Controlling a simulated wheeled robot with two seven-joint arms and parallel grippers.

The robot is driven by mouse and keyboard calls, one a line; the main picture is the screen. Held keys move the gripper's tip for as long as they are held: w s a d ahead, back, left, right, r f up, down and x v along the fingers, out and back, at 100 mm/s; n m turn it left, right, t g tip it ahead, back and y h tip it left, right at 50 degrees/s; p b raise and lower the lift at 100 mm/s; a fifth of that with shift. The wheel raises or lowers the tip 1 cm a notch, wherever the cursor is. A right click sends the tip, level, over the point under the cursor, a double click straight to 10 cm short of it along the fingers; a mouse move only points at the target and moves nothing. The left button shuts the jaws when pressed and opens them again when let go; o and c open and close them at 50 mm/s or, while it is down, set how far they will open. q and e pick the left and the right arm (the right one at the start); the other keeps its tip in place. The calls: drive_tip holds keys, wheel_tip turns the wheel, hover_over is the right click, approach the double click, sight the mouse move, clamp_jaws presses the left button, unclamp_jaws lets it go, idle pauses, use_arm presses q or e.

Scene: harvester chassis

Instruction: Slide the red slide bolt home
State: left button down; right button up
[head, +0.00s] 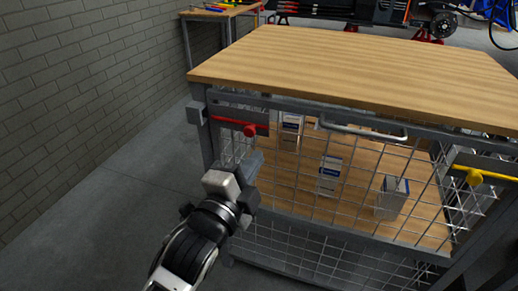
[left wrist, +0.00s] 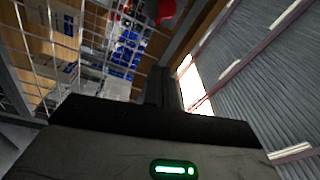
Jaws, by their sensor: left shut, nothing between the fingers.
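The red slide bolt (head: 249,130) sits on a dark plate at the upper left of the cage front, just under the wooden top. Its round red knob faces me, and its red rod runs left from the knob toward the grey corner post. The knob also shows at the top of the left wrist view (left wrist: 165,10). My left gripper (head: 256,160) is shut and empty, below the knob and apart from it, in front of the wire mesh. In the left wrist view its dark fingers (left wrist: 165,88) point up toward the knob. My right gripper is not in view.
A yellow slide bolt (head: 475,177) sits at the right of the cage front. A metal bar handle (head: 362,130) is between the bolts. White-and-blue boxes (head: 330,174) stand behind the wire mesh. The wooden top (head: 360,62) is bare. Floor left of the cage is clear.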

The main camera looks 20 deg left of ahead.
use_arm(q)
drive_tip(key=shift+f, duration=0.25)
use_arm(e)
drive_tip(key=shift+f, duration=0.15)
use_arm(q)
drive_tip(key=w, duration=0.3)
drive_tip(key=w+d, duration=0.1)
drive_tip(key=w, duration=0.2)
drive_tip(key=w+r+b, duration=0.1)
drive_tip(key=w, duration=0.3)
drive_tip(key=shift+d, duration=0.2)
drive_tip(key=a, duration=0.2)
drive_tip(key=a+f, duration=0.1)
drive_tip(key=shift+s+a, duration=0.15)
drive_tip(key=shift+s, duration=0.25)
drive_tip(key=shift+a+f, duration=0.1)
drive_tip(key=shift+a, duration=0.2)
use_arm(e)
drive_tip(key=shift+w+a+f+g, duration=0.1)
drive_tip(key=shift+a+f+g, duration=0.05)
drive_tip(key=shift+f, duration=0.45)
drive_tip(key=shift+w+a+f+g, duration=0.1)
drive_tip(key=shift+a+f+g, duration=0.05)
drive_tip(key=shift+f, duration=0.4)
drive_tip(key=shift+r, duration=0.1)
